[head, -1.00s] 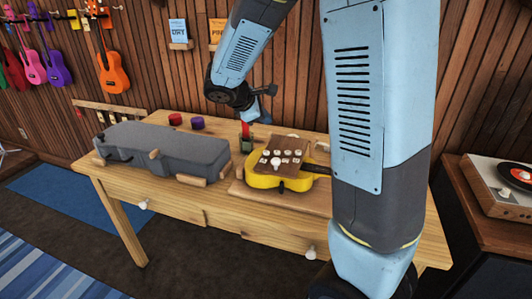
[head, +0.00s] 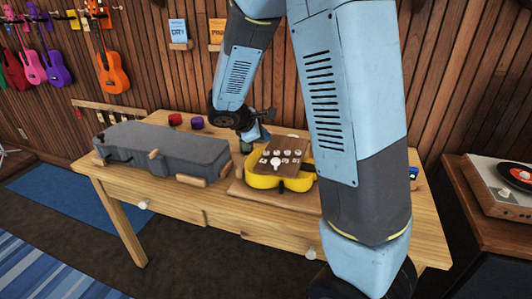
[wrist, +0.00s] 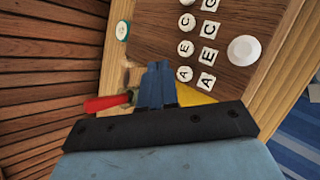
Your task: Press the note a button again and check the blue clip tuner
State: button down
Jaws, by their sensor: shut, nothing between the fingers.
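A brown board (head: 283,145) with white lettered buttons lies over a yellow ukulele (head: 263,182) on the workbench. In the wrist view, a round A button (wrist: 184,73) and a square A button (wrist: 206,82) sit at the near end of two lettered rows. My gripper (wrist: 158,68) is shut and empty, its tips just left of the round A button in that view. Whether it touches the board cannot be told. A small blue object (head: 413,173), possibly the blue clip tuner, shows at the bench's right, partly behind my arm; its face is unreadable.
A large white round knob (wrist: 244,50) sits beside the letter rows. A red-handled tool (wrist: 106,103) lies close to my fingers. A grey instrument case (head: 165,150) fills the bench's left; red (head: 175,120) and purple (head: 197,123) round items stand behind it.

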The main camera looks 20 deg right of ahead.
aim_at(264, 153)
jog(key=shift+f, duration=1.2)
jog(key=shift+f, duration=0.15)
dwell(1.2)
jog(key=shift+f, duration=0.2)
jog(key=shift+f, duration=0.5)
dwell(0.9)
jog(key=shift+r, duration=0.95)
jog(key=shift+r, duration=2.5)
